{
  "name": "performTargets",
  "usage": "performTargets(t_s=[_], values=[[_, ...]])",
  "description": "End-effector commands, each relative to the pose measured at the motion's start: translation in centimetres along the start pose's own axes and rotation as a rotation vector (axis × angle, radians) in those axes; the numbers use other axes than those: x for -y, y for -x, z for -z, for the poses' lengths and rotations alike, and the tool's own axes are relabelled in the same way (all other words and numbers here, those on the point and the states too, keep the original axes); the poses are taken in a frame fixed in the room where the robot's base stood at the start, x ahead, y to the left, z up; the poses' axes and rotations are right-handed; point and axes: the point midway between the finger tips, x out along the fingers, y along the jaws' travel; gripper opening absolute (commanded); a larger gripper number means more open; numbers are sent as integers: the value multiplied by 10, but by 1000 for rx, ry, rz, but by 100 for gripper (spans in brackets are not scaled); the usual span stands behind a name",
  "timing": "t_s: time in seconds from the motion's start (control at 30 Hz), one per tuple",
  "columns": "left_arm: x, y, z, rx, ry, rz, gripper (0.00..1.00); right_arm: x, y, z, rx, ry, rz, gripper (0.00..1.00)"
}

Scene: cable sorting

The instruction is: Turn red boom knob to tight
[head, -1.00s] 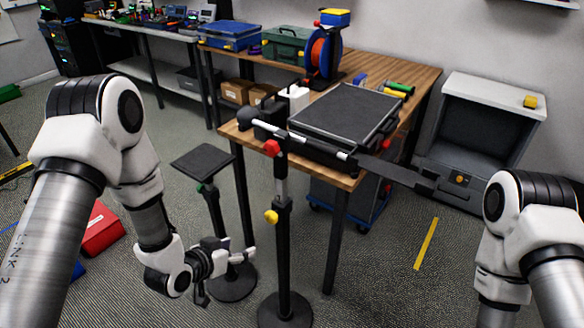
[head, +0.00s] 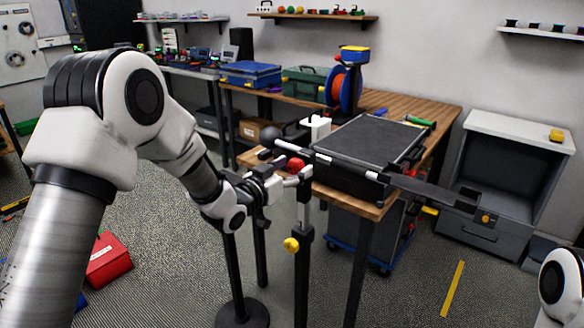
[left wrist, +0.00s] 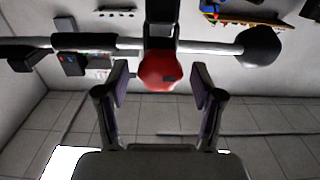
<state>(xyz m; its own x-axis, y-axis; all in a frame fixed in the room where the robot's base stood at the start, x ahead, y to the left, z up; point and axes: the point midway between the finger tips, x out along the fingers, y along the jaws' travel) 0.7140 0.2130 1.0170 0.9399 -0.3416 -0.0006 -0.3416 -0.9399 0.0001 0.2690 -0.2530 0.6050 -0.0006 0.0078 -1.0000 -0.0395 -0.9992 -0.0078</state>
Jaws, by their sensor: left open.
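The red boom knob (head: 295,165) is on the clamp at the top of a black stand (head: 302,232), just under the boom (head: 335,161). In the left wrist view the red knob (left wrist: 158,72) is centred ahead, between the two fingertips in the picture, with a gap on each side. My left gripper (head: 286,184) is open beside the clamp, just below the knob in the head view. I cannot tell how deep the knob sits between the fingers. My right gripper is not in view.
A yellow knob (head: 291,244) sits lower on the stand. The boom runs right, in front of a wooden table (head: 362,208) with a flat black-topped case (head: 370,142). A dark ball (head: 269,135) shows near the boom's left end. A grey cabinet (head: 510,180) stands at right.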

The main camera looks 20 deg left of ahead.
Motion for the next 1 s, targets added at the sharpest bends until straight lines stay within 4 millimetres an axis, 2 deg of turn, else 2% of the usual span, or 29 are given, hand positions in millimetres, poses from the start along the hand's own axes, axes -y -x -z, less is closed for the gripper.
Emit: performTargets(t_s=[0.13,0.17,0.3,0.33,0.7,1.0], values=[[0,0,0,0,0,0,67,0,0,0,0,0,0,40],[0,0,0,0,0,0,64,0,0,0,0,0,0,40],[0,0,0,0,0,0,14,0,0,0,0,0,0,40],[0,0,0,0,0,0,8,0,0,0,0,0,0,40],[0,0,-1,0,-27,0,8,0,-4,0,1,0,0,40],[0,0,-3,-1,-177,0,8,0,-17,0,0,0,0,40]])
